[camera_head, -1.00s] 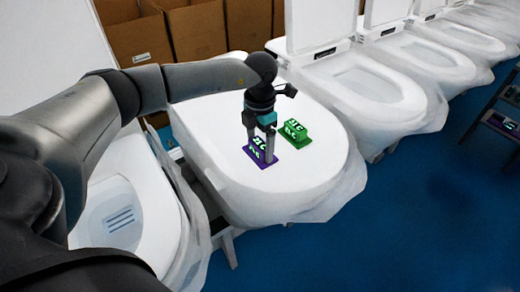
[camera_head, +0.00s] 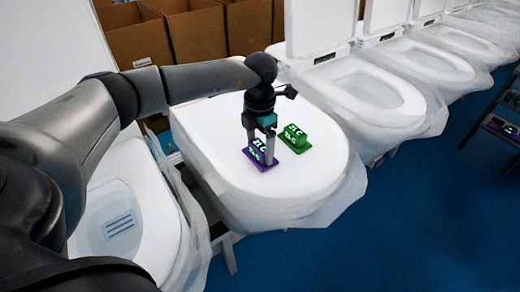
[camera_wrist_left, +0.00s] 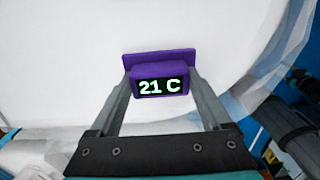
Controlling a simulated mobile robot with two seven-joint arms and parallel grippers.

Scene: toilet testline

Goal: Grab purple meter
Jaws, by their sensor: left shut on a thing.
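The purple meter (camera_head: 258,154) is on the closed white toilet lid (camera_head: 215,140) in the head view. It also shows in the left wrist view (camera_wrist_left: 160,72), with a lit display reading "21 C". My left gripper (camera_head: 258,158) points down over it, and its two fingers are shut on the meter's sides; the left wrist view shows the gripper (camera_wrist_left: 161,78) with one finger on each side. Whether the meter's base touches the lid is hard to tell. A green meter (camera_head: 294,139) stands just right of the purple one, apart from the gripper. My right gripper is out of view.
Open white toilets (camera_head: 375,90) wrapped in plastic stand in a row at the right. Another toilet (camera_head: 125,225) is at the lower left under my arm. Cardboard boxes (camera_head: 195,35) line the back. Blue floor (camera_head: 400,220) is free at the lower right.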

